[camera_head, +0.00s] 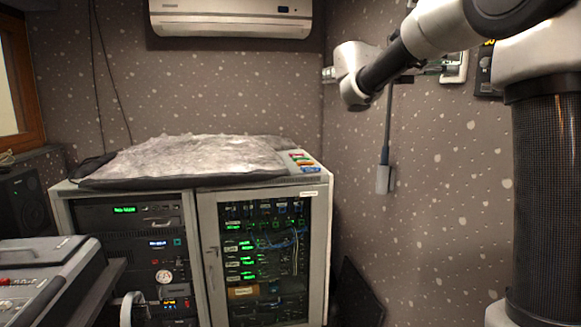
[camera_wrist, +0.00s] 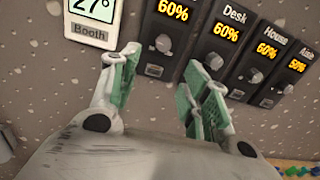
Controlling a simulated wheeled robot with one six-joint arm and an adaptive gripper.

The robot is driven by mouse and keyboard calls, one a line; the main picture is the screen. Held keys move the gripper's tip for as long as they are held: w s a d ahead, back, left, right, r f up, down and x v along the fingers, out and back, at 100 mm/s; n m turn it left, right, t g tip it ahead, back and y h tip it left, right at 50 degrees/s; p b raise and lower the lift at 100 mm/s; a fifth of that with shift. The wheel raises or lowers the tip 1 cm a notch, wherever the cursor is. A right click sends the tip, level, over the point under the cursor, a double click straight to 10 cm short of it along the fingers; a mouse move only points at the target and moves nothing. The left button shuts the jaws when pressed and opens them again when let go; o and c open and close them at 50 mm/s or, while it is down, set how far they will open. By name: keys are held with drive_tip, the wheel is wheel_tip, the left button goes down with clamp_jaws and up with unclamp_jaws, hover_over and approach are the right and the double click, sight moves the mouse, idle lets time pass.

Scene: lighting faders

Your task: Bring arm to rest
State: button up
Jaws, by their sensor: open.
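My gripper (camera_wrist: 160,82) is open and empty in the wrist view, its two green-padded fingers spread in front of the speckled wall. Beyond the fingers is a row of dark lighting faders. One fader (camera_wrist: 153,60) reads 60%, its name cut off by the frame top. The Desk fader (camera_wrist: 233,48) and House fader (camera_wrist: 267,45) each read 60%. The rightmost fader (camera_wrist: 283,92), its label partly cut off, seems to read 50%. In the head view my arm reaches in from the upper right, and the gripper is partly hidden behind it.
A Booth thermostat (camera_wrist: 92,22) showing 27° hangs left of the faders. An equipment rack (camera_head: 320,215) with a covered top stands along the wall. A console (camera_head: 45,275) is at lower left, and an air conditioner (camera_head: 230,18) is high up. The wall below my arm is mostly clear.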

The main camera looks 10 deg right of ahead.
wheel_tip(320, 180, down, 16)
drive_tip(key=s+m+y, duration=0.3)
drive_tip(key=m+y, duration=0.2)
drive_tip(key=y, duration=0.1)
drive_tip(key=s+a+f+m+t+y, duration=0.1)
drive_tip(key=s+a+f+m+y, duration=0.2)
drive_tip(key=s, duration=0.5)
drive_tip(key=s+a+f+m+t+y, duration=0.1)
drive_tip(key=s+a+f+m+y, duration=0.3)
drive_tip(key=s+f+m+y, duration=0.1)
drive_tip(key=s+a+f+m+t+y, duration=0.1)
drive_tip(key=s+a+f+m+y, duration=0.2)
drive_tip(key=s+f, duration=0.4)
drive_tip(key=s+m+y, duration=0.1)
drive_tip(key=s+m, duration=0.1)
drive_tip(key=s, duration=0.2)
drive_tip(key=shift+s+a+f+m+t, duration=0.15)
drive_tip(key=shift+s+f+m+t, duration=0.15)
drive_tip(key=shift+t, duration=0.1)
